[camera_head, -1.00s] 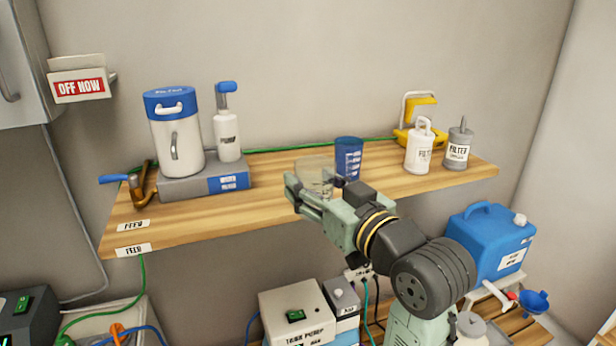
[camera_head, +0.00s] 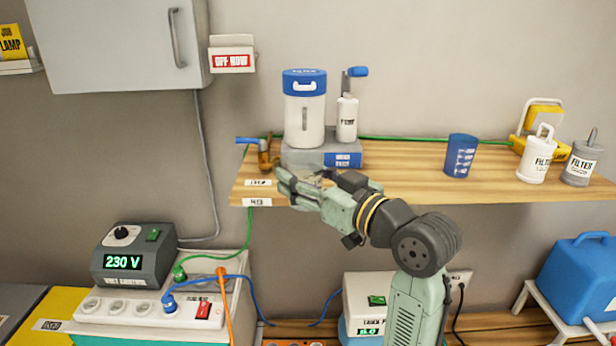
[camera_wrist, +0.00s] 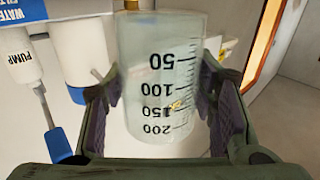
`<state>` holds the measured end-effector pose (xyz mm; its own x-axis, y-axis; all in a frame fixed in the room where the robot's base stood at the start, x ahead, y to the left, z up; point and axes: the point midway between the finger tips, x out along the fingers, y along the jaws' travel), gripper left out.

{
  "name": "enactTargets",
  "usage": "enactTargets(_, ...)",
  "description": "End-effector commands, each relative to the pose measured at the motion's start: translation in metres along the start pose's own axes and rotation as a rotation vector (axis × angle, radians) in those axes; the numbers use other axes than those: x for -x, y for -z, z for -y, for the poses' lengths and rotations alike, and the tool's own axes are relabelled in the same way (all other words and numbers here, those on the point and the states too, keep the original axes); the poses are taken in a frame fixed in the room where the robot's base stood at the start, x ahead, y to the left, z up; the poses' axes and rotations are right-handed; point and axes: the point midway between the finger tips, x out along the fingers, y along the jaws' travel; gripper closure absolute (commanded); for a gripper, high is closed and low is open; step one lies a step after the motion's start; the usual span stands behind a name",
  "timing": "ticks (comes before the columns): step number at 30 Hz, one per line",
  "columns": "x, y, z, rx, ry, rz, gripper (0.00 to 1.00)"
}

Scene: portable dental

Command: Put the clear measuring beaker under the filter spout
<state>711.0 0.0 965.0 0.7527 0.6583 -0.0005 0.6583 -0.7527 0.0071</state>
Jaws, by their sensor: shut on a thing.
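My gripper (camera_head: 296,180) is shut on the clear measuring beaker (camera_wrist: 160,75). In the wrist view the beaker stands between both fingers, with black marks from 50 to 200 reading upside down. The filter (camera_head: 304,122) is a white canister with a blue lid on a grey base block (camera_head: 300,155) at the back of the shelf. My gripper is in front of this base, near the shelf's front edge. The spout cannot be clearly made out. The filter also shows at the wrist view's upper left (camera_wrist: 84,40).
A pump bottle (camera_head: 347,120) stands right of the filter. A brass tap (camera_head: 266,154) with a blue handle is to its left. The shelf between base and cup is clear.

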Motion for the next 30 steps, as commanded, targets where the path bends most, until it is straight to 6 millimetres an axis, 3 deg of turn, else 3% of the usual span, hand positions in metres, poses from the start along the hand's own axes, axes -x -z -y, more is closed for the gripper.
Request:
enactTargets(11,-0.017,-0.021,-0.014,-0.002,0.002,0.001,0.70)
enactTargets(30,-0.065,-0.017,-0.056,-0.001,0.002,0.000,0.70)
